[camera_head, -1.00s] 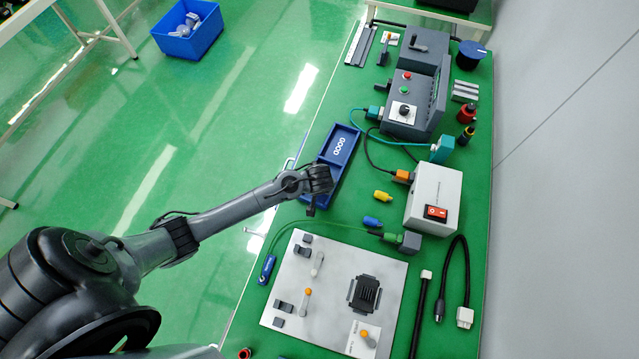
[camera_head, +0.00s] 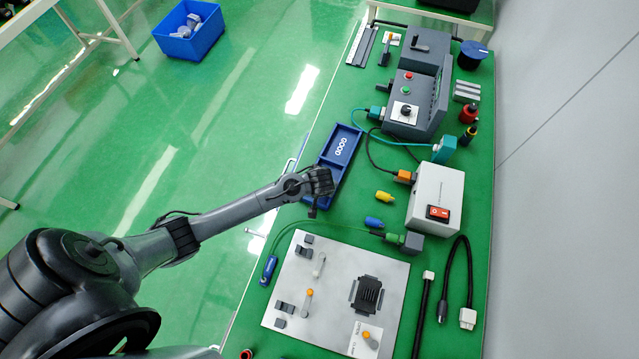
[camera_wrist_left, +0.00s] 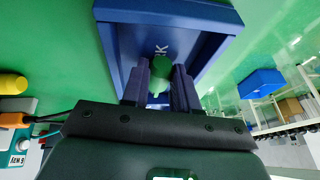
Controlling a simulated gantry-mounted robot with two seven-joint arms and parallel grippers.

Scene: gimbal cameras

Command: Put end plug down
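A green end plug (camera_wrist_left: 160,76) sits between the two fingers of my left gripper (camera_wrist_left: 161,86) in the left wrist view, and the fingers close on its sides. In the head view my left gripper (camera_head: 314,204) hangs at the near end of the blue GOOD tray (camera_head: 344,173), and the plug cannot be made out there. A yellow plug (camera_head: 384,196) and a blue plug (camera_head: 373,222) lie on the green table right of the tray. My right gripper is out of view.
A grey fixture plate (camera_head: 335,270) with clamps lies nearer than the tray. A white box (camera_head: 435,198) with a red switch and a grey machine (camera_head: 411,110) stand to the right. Green and teal cables cross the table. A blue bin (camera_head: 188,31) is on the floor.

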